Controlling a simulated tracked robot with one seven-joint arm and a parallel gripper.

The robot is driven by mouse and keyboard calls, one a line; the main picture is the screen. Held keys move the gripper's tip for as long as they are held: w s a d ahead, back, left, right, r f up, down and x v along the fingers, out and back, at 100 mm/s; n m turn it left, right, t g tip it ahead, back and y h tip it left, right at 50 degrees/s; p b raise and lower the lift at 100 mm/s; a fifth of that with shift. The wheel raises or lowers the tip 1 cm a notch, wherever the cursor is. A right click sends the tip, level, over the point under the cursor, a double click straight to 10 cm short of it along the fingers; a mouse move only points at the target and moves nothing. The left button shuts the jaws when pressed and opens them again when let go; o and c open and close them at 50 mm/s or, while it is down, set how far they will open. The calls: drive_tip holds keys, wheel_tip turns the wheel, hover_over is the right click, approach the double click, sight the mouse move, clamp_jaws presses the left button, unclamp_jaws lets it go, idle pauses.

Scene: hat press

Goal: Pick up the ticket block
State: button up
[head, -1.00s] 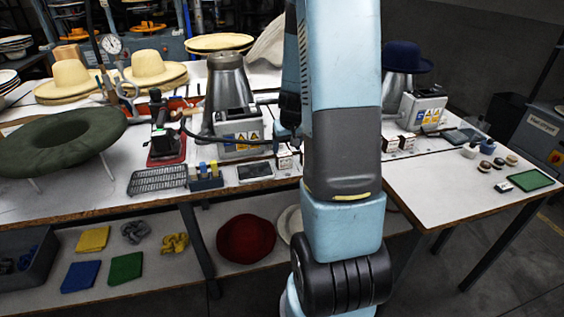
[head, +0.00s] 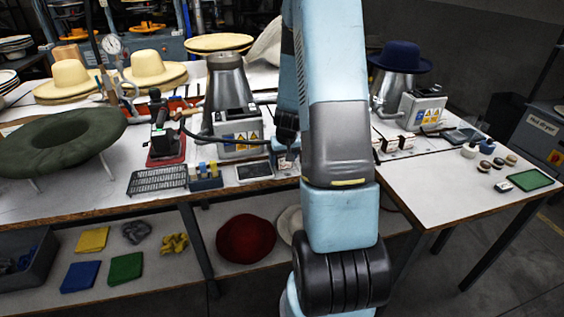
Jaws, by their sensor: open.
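My gripper (head: 287,147) is dark and small in the head view, beside the left edge of my arm, pointing down and open. It hangs over the front of the main table. A small pale block with dark print, which looks like the ticket block (head: 285,162), stands just below the fingertips and is partly hidden by them. I cannot tell whether the fingers are around it or in front of it. Two similar white printed blocks (head: 391,145) stand to the right of my arm.
A metal hat former with a warning-labelled box (head: 240,136) stands behind.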

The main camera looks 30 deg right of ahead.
drive_tip(key=c, duration=0.7)
drive_tip(key=shift+c, duration=0.2)
